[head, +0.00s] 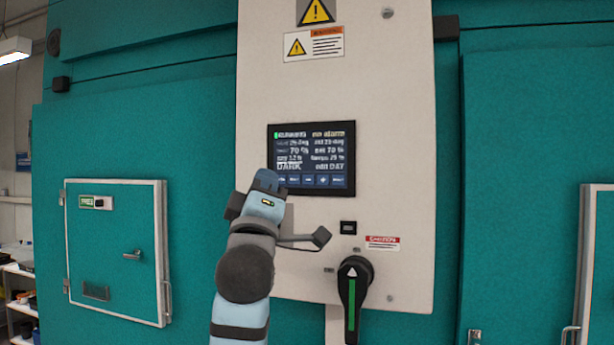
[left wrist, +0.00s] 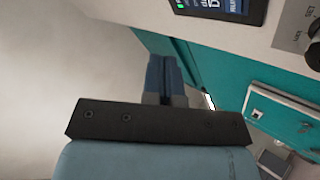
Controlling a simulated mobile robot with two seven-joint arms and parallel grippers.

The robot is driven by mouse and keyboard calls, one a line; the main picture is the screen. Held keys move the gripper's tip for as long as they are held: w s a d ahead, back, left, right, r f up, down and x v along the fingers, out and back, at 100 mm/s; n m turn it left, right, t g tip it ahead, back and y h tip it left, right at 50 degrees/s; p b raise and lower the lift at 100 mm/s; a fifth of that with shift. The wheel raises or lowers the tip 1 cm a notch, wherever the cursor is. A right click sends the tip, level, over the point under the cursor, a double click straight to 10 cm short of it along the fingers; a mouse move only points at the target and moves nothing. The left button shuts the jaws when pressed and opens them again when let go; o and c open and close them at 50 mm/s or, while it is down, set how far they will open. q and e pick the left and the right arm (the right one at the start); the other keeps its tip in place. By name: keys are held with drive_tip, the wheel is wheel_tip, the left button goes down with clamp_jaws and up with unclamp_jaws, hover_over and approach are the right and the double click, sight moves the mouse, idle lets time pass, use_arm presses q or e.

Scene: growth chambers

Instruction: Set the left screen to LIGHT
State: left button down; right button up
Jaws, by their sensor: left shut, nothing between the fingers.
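The screen (head: 312,150) is a dark display on a pale upright panel. Its left column shows DARK near the bottom, and "edit DAY" seems to stand to the right. A row of small blue buttons (head: 322,180) runs along its lower edge. My left gripper (head: 268,178) is in front of the screen's lower left corner and hides part of it. In the left wrist view its blue fingers (left wrist: 164,72) are together and empty, and the screen's corner (left wrist: 236,6) shows at the top. I cannot tell whether the fingers touch the screen. My right gripper is not in view.
A black rotary handle (head: 353,285) with a green stripe sticks out below the screen. A small black socket (head: 348,228) is above it. A teal hatch (head: 115,245) with a metal handle is at the left. Warning labels (head: 313,43) are above the screen.

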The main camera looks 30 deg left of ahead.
sight(295, 180)
use_arm(q)
drive_tip(key=shift+w+a+f, duration=0.1)
drive_tip(key=shift+w, duration=0.1)
drive_tip(key=shift+w+a+b, duration=0.15)
drive_tip(key=shift+w+a, duration=0.2)
drive_tip(key=shift+w, duration=1.05)
drive_tip(key=shift+w+a+b, duration=0.2)
drive_tip(key=shift+w+a, duration=0.1)
drive_tip(key=shift+w, duration=1.1)
drive_tip(key=shift+w+a+b, duration=0.15)
drive_tip(key=shift+w+a, duration=0.2)
drive_tip(key=shift+w, duration=1.05)
drive_tip(key=shift+w+a, duration=0.1)
drive_tip(key=shift+w, duration=0.3)
drive_tip(key=shift+w, duration=0.25)
drive_tip(key=shift+s, duration=0.7)
